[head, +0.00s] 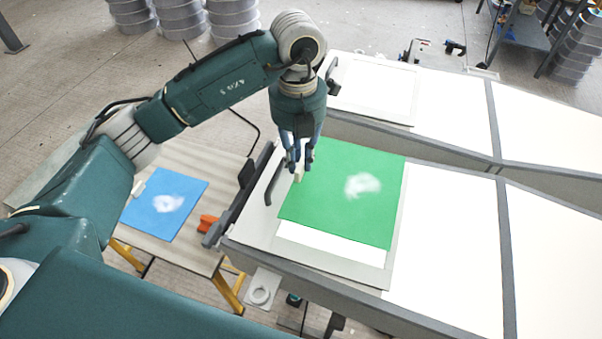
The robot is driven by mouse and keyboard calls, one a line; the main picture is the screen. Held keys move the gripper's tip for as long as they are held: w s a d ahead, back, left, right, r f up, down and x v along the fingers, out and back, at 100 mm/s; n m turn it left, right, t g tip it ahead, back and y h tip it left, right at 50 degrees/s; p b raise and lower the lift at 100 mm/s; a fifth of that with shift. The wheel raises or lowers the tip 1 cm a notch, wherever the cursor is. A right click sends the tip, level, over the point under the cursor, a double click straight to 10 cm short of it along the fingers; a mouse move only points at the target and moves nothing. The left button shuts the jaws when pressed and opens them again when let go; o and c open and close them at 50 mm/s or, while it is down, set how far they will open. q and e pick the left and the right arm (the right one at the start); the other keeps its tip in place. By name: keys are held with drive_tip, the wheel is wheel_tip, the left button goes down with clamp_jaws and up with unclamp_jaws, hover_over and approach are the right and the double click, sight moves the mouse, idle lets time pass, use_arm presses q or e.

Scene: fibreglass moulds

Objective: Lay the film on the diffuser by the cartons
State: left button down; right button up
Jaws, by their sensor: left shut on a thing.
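A green film (340,205) with a white cloudy patch is over a white diffuser panel (330,247) with a pale grey border, on the near light table. The film covers most of the panel; a white strip shows along its lower side. I cannot tell whether the film touches the panel all over. My left gripper (300,168) is shut on the film's small beige tab at its upper left edge. A second pale-bordered panel (370,90) lies on the far table. No cartons are clearly in view. My right gripper is not in view.
A blue film (165,203) with a white patch lies on a low wooden-topped table (190,240) at left, beside an orange clamp-like piece (208,223). A dark handle (275,183) stands at the light table's left edge. White table surface (445,250) to the right is clear.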

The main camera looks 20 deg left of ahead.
use_arm(q)
wheel_tip(320, 180, down, 3)
drive_tip(key=shift+s+r+p, duration=0.1)
drive_tip(key=shift+p, duration=0.2)
wheel_tip(320, 180, down, 4)
drive_tip(key=shift+r+p, duration=0.25)
drive_tip(key=shift+p, duration=0.4)
drive_tip(key=shift+f, duration=0.45)
drive_tip(key=c, duration=1.7)
unclamp_jaws()
drive_tip(key=shift+o, duration=0.3)
drive_tip(key=shift+r, duration=0.15)
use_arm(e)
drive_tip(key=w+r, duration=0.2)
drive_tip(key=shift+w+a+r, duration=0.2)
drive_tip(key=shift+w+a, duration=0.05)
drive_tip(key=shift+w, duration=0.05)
